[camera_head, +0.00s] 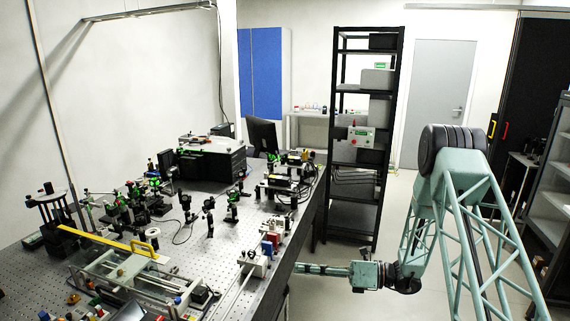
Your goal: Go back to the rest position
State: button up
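My gripper (302,268) is at the end of my pale green arm, to the right of the optical bench (232,262). It points left toward the bench's right edge and looks about level. The wrist behind it lies over the floor. The gripper is small and dark here, so I cannot make out whether its fingers are apart or hold anything. I cannot tell if its tip touches the bench edge.
The bench carries many optical mounts, a black instrument box (212,160) and a framed stage with a yellow bar (105,240). A tall black rack (338,130) stands behind my arm. Shelves (555,190) stand at right. Floor (335,300) is clear below the wrist.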

jog(key=s+a+r+n+g+h+b, duration=0.25)
jog(key=s+r+n+g+h, duration=0.35)
jog(key=s+r+n, duration=1.15)
jog(key=s+d+r+n+t+h, duration=0.2)
jog(key=s+d+r+n+h, duration=0.1)
jog(key=s, duration=0.8)
jog(key=s+d+r+n+t+h+b, duration=0.1)
jog(key=s+d+r+n+h, duration=0.3)
jog(key=s, duration=0.8)
jog(key=s+d+r+n+t+h, duration=0.3)
jog(key=s+d+r, duration=0.3)
jog(key=s+d, duration=0.4)
jog(key=shift+s+r+n+h+b, duration=0.15)
jog(key=shift+s+n+h+b, duration=0.3)
jog(key=shift+s, duration=0.25)
dwell(0.9)
